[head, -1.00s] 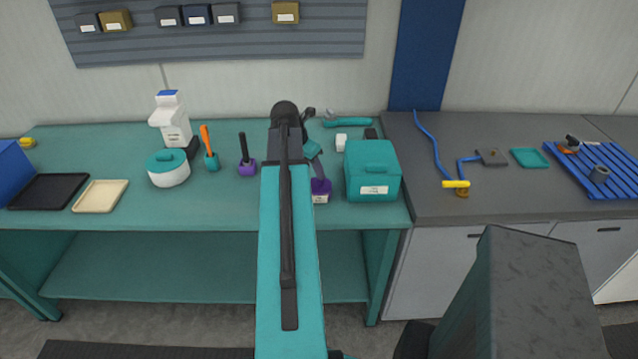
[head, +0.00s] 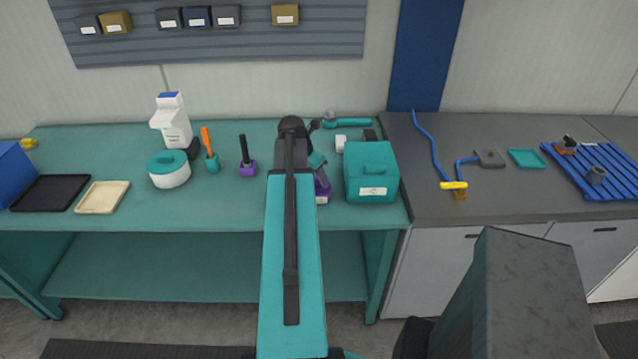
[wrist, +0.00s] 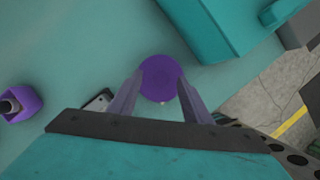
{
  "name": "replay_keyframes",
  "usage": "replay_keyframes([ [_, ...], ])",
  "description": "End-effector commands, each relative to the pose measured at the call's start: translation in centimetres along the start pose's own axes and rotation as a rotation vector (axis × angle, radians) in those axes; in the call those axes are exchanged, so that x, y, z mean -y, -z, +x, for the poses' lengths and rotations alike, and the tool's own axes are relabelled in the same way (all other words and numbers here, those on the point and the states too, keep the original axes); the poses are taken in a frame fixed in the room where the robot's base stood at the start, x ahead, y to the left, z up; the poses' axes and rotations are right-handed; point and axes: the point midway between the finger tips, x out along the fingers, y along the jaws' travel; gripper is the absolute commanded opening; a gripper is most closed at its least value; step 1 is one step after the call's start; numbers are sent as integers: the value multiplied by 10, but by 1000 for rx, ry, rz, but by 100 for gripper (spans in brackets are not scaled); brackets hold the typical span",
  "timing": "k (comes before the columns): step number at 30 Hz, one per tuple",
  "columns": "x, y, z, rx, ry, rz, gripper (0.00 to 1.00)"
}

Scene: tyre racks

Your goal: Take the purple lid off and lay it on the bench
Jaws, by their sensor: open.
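The purple lid (wrist: 160,74) shows as a round disc seen from above in the wrist view. In the head view, the purple container (head: 322,197) with a white label stands on the teal bench (head: 110,215), left of the teal box. My arm hides much of it, so the lid's seat is not clear there. My gripper (wrist: 160,84) is open. Its two fingers stand on either side of the lid's near part in the wrist view. I cannot tell whether they touch it. In the head view my gripper (head: 321,178) is just over the container, mostly hidden by my wrist.
A teal box (head: 371,173) stands close to the right. A purple holder with a black handle (head: 247,169) stands to the left, then an orange-handled tool, a round white pot (head: 170,177) and two trays. The bench front between pot and arm is clear.

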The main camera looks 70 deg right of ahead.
Motion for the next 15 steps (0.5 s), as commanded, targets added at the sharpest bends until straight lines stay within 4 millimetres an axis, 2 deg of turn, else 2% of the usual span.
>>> replay_keyframes([
  [6, 0, 0, 10, 0, 0, 0, 45],
  [15, 0, 1, 10, 0, 0, 0, 45],
])
